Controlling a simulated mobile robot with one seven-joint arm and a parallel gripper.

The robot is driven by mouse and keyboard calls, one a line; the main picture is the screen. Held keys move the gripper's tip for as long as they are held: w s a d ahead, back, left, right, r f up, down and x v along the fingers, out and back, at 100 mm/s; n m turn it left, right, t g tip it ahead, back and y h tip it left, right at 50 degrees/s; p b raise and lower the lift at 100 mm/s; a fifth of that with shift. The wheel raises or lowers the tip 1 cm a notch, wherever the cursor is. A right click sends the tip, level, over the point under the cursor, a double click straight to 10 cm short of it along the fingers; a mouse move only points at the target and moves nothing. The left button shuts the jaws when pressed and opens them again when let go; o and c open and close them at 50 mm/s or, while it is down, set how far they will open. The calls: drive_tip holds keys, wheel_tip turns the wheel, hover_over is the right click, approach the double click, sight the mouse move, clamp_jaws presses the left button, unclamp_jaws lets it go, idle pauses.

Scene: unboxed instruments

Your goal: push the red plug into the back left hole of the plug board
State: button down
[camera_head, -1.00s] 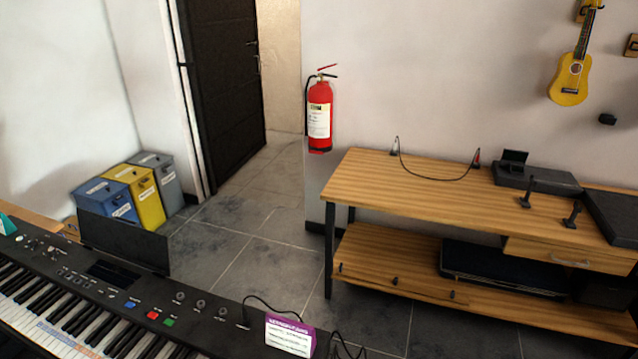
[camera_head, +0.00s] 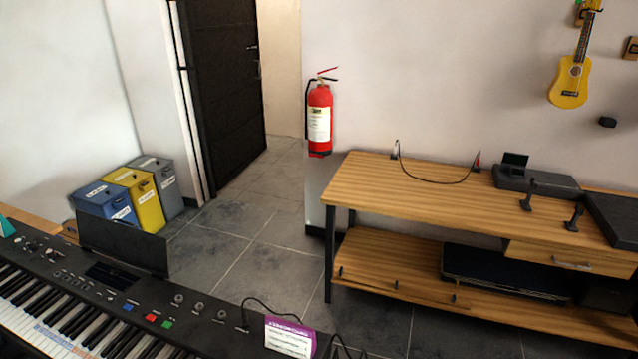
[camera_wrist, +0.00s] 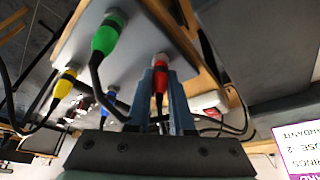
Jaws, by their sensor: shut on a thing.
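In the wrist view my gripper (camera_wrist: 160,88) has its two blue fingers closed around the red plug (camera_wrist: 160,72), whose pale tip points toward the plug board. The plug board (camera_wrist: 138,45) is a grey panel with a wooden edge, seen tilted at the upper middle. The tip of the red plug is at or close to the panel; I cannot tell whether it is in a hole. A green plug (camera_wrist: 104,38), a yellow plug (camera_wrist: 65,82) and a blue plug (camera_wrist: 108,98) are at the panel, with dark cables. The head view does not show my gripper or the board.
Cables hang around the fingers in the wrist view, and a white and purple card (camera_wrist: 298,148) is at right. The head view shows a keyboard (camera_head: 190,325) with a purple-edged card (camera_head: 290,337), a wooden bench (camera_head: 450,195), bins (camera_head: 140,195) and open floor.

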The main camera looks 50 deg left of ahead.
drive_tip(key=shift+f, duration=0.1)
drive_tip(key=c, duration=0.7)
unclamp_jaws()
drive_tip(key=v, duration=1.3)
